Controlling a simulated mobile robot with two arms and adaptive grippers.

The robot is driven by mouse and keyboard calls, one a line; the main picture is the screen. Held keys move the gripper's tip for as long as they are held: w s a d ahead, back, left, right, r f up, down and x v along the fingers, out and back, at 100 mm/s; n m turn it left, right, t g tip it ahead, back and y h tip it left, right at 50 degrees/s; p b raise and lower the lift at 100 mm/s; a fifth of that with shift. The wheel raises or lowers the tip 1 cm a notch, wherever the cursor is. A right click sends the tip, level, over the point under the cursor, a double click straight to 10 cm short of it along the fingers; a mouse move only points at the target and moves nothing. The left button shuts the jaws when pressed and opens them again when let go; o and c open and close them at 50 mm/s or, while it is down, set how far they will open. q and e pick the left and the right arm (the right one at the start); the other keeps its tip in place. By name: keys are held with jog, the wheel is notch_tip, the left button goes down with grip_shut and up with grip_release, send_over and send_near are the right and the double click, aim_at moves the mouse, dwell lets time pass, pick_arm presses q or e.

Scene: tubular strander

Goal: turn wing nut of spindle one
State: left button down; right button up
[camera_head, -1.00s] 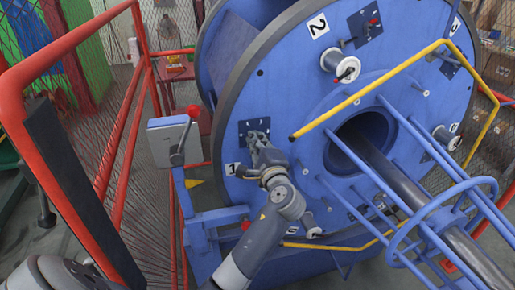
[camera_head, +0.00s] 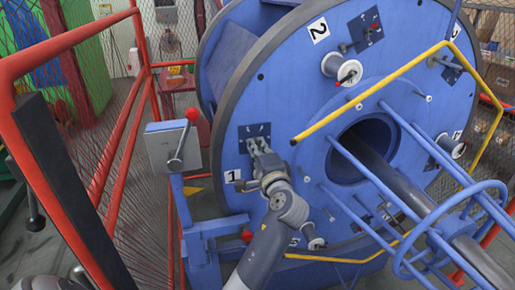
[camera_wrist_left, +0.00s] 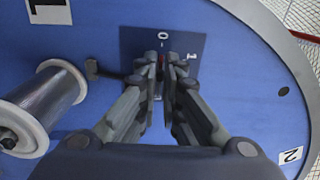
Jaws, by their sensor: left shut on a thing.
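The large blue disc (camera_head: 290,100) carries a dark plate (camera_head: 258,134) beside the white label 1 (camera_head: 232,176). My left gripper (camera_head: 257,146) is at this plate, its arm coming up from below. In the left wrist view the two fingertips (camera_wrist_left: 165,66) are close together over the dark plate (camera_wrist_left: 184,42), which bears the marks 0 and 1. They are shut on a small part, the wing nut of spindle one. The fingers mostly hide it; only a small reddish bit shows between them.
A spool (camera_wrist_left: 42,108) sits left of my fingers in the left wrist view. A yellow bar (camera_head: 370,93) and blue rods (camera_head: 385,190) stand in front of the disc at right. A grey box with a red-knobbed lever (camera_head: 184,140) and a red fence (camera_head: 120,150) are at left.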

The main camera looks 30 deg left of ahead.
pick_arm(q)
jog(key=shift+f, duration=0.1)
jog(key=c, duration=1.8)
grip_release()
jog(key=shift+o, duration=0.2)
jog(key=v, duration=0.7)
jog(key=shift+s+d, duration=0.2)
